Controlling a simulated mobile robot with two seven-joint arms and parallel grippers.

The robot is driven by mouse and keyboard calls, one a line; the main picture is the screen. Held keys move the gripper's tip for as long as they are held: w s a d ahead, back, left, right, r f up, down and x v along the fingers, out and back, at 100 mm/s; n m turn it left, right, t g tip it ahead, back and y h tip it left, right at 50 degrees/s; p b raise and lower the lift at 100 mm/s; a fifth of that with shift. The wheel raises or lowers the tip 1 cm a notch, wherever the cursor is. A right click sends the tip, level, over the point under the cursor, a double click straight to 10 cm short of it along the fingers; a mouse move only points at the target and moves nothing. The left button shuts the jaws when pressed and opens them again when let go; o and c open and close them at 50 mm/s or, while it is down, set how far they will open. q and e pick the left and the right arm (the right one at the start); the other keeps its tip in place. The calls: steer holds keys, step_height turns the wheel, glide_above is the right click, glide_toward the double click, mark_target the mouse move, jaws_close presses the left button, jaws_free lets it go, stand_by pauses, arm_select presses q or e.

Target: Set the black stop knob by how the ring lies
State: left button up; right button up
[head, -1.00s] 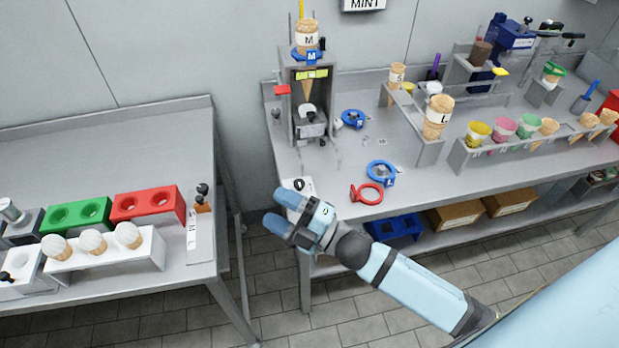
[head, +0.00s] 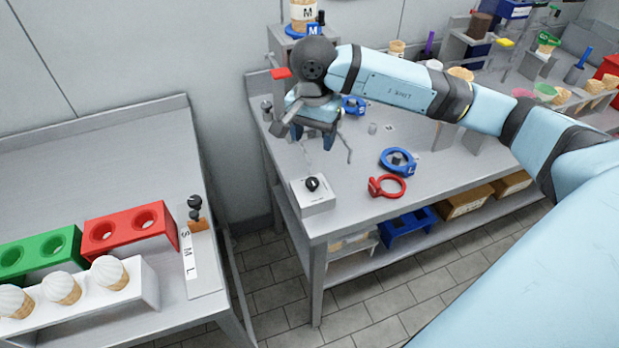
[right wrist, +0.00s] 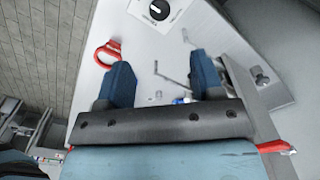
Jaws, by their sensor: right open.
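A black knob (head: 312,184) sits on a white box at the table's front left corner; in the right wrist view the black knob (right wrist: 156,10) shows as a dial at the top edge. Another black knob (head: 195,203) stands on a slide marked S, M, L on the left table. A red ring (head: 387,186) lies flat near the front edge; the red ring shows in the right wrist view too (right wrist: 107,54).
The press with a cone marked M (head: 303,14) stands behind my right gripper, partly hidden by my arm. A second blue ring (head: 353,104) lies farther back. Red (head: 130,232) and green blocks stand on the left table. A gap separates the tables.

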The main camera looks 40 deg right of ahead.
mark_target(312, 181)
step_height(312, 181, down, 13)
steer(key=shift+s+a+p, duration=0.1)
steer(key=shift+p, duration=0.2)
steer(key=c, duration=0.9)
